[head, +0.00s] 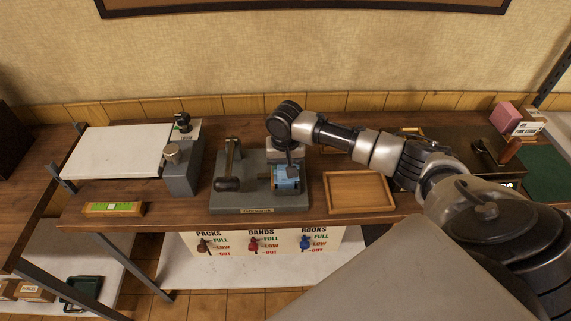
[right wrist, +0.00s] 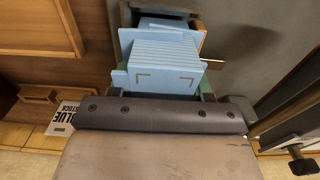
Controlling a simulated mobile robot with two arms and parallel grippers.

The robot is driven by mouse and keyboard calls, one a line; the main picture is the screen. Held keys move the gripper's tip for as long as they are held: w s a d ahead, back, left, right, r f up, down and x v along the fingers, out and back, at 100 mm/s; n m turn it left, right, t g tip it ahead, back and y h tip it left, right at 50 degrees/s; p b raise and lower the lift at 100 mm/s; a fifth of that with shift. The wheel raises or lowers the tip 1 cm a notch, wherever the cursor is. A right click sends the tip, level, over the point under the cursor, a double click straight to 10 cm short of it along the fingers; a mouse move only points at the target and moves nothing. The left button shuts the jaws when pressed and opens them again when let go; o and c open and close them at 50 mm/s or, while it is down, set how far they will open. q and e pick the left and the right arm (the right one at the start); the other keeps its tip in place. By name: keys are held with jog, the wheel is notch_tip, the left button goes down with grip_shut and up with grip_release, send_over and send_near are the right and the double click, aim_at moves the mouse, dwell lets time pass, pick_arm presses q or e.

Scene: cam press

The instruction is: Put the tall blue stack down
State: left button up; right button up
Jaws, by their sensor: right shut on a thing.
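My right gripper (head: 291,172) points down over the press (head: 258,190) and is shut on the blue stack (head: 286,185). The stack sits low at the press's right side, inside or just above its bay; I cannot tell whether it rests on the bottom. In the right wrist view the blue stack (right wrist: 165,54) shows as several thin sheets, with a wider sheet with dark corner marks at the near side. Grey walls stand close around it. The fingertips are mostly hidden there. My left gripper is not in view.
An empty wooden tray (head: 360,192) lies right of the press. The press's lever (head: 229,170) stands on its left. A grey device (head: 180,170) and a white board (head: 125,150) are further left. A small box with a green strip (head: 113,209) lies at the front left edge.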

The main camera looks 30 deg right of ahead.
jog(key=shift+f, duration=0.1)
jog(key=o, duration=1.1)
notch_tip(320, 180, up, 12)
jog(key=shift+r+b, duration=0.15)
jog(key=shift+b, duration=0.65)
